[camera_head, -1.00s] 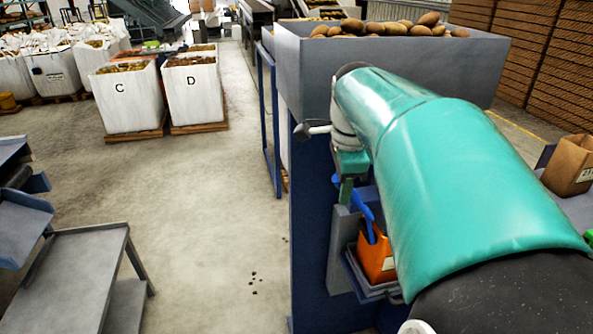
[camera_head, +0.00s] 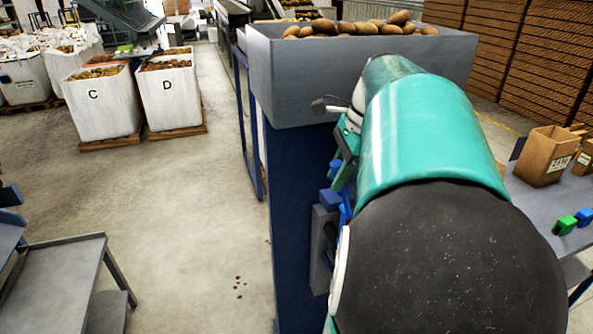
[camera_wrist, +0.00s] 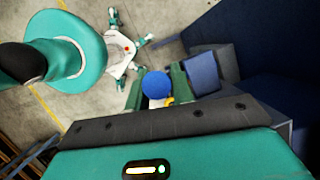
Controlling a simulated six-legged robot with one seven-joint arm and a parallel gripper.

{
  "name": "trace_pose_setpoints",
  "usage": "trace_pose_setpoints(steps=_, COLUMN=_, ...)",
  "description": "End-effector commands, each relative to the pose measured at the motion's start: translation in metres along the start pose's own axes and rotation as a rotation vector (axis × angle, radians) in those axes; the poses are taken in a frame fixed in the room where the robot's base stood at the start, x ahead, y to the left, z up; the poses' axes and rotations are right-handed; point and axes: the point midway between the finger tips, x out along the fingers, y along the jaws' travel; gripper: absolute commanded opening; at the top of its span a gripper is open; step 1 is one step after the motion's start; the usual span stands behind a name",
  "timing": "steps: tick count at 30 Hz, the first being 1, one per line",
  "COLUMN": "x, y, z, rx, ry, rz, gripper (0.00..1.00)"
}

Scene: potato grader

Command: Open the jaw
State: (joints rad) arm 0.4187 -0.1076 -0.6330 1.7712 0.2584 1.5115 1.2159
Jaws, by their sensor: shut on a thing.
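My gripper (camera_wrist: 157,90) has two green fingers, one on each side of a blue round-topped piece (camera_wrist: 156,84) in the wrist view. The gripper is shut on this piece. Something white and yellow shows just below it. In the head view the green fingers (camera_head: 344,170) are beside the blue cabinet, with bits of blue at and below them. My teal and black arm hides most of the gripper and what lies under it there.
A grey hopper (camera_head: 320,80) holding potatoes stands over the blue cabinet (camera_head: 296,220), close to my arm. A grey post with a blue block (camera_wrist: 202,73) stands right beside the fingers. A table (camera_head: 540,205) with paper bags is at right.

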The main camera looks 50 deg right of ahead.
Motion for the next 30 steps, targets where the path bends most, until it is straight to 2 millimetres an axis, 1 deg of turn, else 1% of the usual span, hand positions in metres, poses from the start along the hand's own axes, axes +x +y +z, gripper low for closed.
trace_pose_setpoints(steps=1, x=-0.004, y=-0.002, z=-0.005, rx=0.008, ry=-0.029, rz=0.001, gripper=0.0)
trace_pose_setpoints(steps=8, x=-0.013, y=-0.005, z=-0.019, rx=0.018, ry=-0.145, rz=0.018, gripper=0.0)
trace_pose_setpoints(steps=15, x=-0.016, y=-0.006, z=-0.024, rx=0.022, ry=-0.198, rz=0.026, gripper=0.0)
trace_pose_setpoints(steps=26, x=-0.017, y=-0.006, z=-0.026, rx=0.024, ry=-0.202, rz=0.023, gripper=0.0)
trace_pose_setpoints(steps=27, x=-0.018, y=-0.006, z=-0.026, rx=0.024, ry=-0.201, rz=0.022, gripper=0.29)
trace_pose_setpoints(steps=29, x=-0.017, y=-0.006, z=-0.026, rx=0.024, ry=-0.201, rz=0.023, gripper=0.41)
trace_pose_setpoints(steps=30, x=-0.017, y=-0.006, z=-0.026, rx=0.024, ry=-0.201, rz=0.025, gripper=0.45)
